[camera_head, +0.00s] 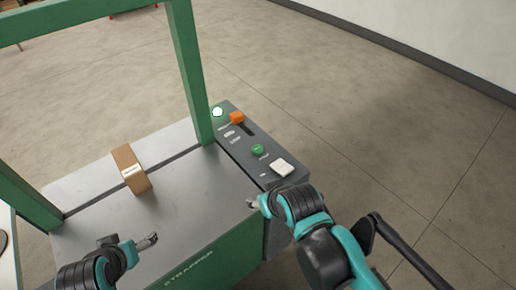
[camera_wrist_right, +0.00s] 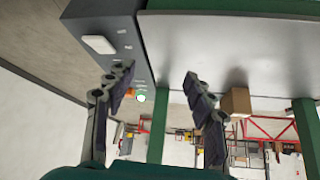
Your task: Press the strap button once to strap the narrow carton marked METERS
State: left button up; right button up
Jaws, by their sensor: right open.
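The narrow brown carton (camera_head: 126,157) with a white label lies on the strapper's grey top (camera_head: 190,205), across the dark slot under the green arch. It also shows in the right wrist view (camera_wrist_right: 236,102). Panel labels are too small to read surely. My right gripper (camera_head: 253,203) is open and empty, near the panel's front end, apart from the buttons. My left gripper (camera_head: 150,240) is over the front of the top, its jaws unclear.
The green arch (camera_head: 188,70) stands over the top, its right post beside the panel. The strapper's green front (camera_head: 215,262) faces me. Floor (camera_head: 370,130) right of the machine is clear. Red racking (camera_wrist_right: 272,127) shows far off in the right wrist view.

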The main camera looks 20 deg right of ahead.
grip_shut()
dwell(1.1)
